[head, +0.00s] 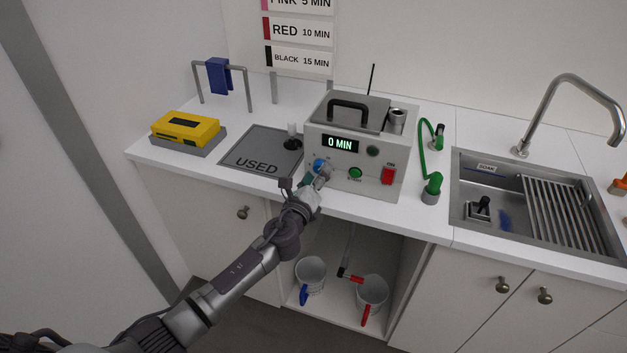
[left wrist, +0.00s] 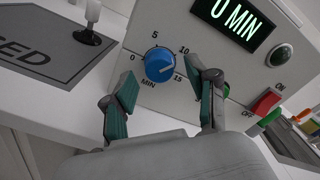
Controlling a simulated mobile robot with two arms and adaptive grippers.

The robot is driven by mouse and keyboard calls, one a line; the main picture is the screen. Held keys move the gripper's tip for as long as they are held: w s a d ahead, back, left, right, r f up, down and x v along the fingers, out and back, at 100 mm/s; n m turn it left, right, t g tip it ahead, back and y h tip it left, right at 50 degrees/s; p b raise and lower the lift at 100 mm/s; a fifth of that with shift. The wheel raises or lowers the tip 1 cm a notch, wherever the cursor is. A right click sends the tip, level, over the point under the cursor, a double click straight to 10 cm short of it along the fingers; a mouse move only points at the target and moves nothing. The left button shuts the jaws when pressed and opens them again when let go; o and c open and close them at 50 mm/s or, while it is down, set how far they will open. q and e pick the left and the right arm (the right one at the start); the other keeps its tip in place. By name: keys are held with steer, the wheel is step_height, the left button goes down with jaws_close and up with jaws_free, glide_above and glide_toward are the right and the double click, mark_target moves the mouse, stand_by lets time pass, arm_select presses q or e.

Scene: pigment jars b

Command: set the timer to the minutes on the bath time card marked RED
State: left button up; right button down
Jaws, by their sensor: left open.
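The bath time card marked RED (head: 298,31) hangs on the wall panel and reads 10 MIN. The grey bath machine (head: 354,183) stands on the counter, and its display (head: 340,144) reads 0 MIN. Its blue timer knob (left wrist: 159,64) has marks 0, 5, 10 and 15 around it; it also shows in the head view (head: 319,165). My left gripper (left wrist: 160,90) is open, its fingers in front of the machine's face on either side of the knob's lower part. I cannot tell whether they touch it. My right gripper is not in view.
A green START button (head: 355,173) and a red ON/OFF switch (head: 388,175) sit right of the knob. A USED mat (head: 258,166) with a small black-and-white item lies left of the machine. The sink (head: 470,165) is right, and mugs stand in the open shelf below.

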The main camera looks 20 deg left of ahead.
arm_select(q)
steer(key=s, duration=1.2)
steer(key=shift+a, duration=0.2)
steer(key=s+a+f+n+g, duration=0.2)
steer(key=s+f+n+g, duration=0.15)
steer(key=f, duration=0.75)
steer(key=s+a+f+n+g+y, duration=0.15)
steer(key=s+f+n, duration=0.3)
steer(key=f, duration=0.75)
steer(key=s+a+f+n+g, duration=0.2)
steer(key=s+f+n+g, duration=0.25)
steer(key=f, duration=0.65)
steer(key=s+f+n+g, duration=0.2)
steer(key=s+f+n, duration=0.2)
steer(key=s, duration=0.7)
steer(key=s+d+f+n+g, duration=0.1)
steer(key=s+f+n+g, duration=0.2)
steer(key=s+f, duration=0.5)
steer(key=s+d+f+n+g, duration=0.1)
steer(key=s+f+n, duration=0.4)
steer(key=s, duration=1.1)
steer(key=shift+f+n+g+h, duration=0.35)
steer(key=shift+f+g+h, duration=0.1)
steer(key=shift+f+g, duration=0.35)
